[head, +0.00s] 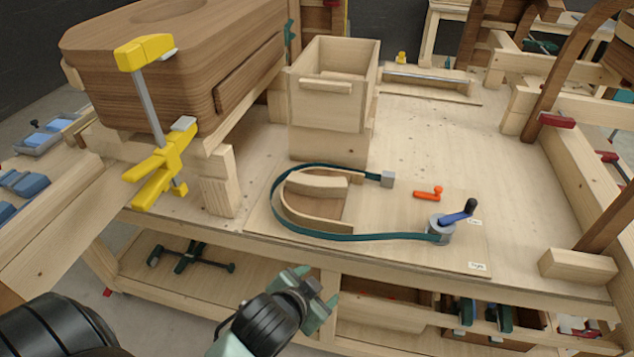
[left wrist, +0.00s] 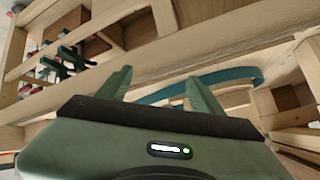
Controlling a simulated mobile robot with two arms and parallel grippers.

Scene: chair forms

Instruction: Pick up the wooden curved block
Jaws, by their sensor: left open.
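A pale wooden curved block (head: 317,184) lies on the bench board inside a teal strap (head: 276,205). A thin curved wooden strip (head: 310,222) also runs along the strap's inner side. My left gripper (head: 318,288) is open and empty, in front of the bench edge, nearer to me than the block and apart from it. In the left wrist view the two fingers of my left gripper (left wrist: 163,90) stand apart with nothing between them. There the teal strap (left wrist: 200,84) shows beyond the bench edge; I cannot make out the block clearly. My right gripper is not in view.
A strap crank (head: 440,228) with a blue handle and an orange tool (head: 428,193) lie right of the strap. A wooden box (head: 329,100) stands behind it. A yellow clamp (head: 160,165) hangs at the left. The bench's front rail (head: 400,262) lies between my gripper and the block.

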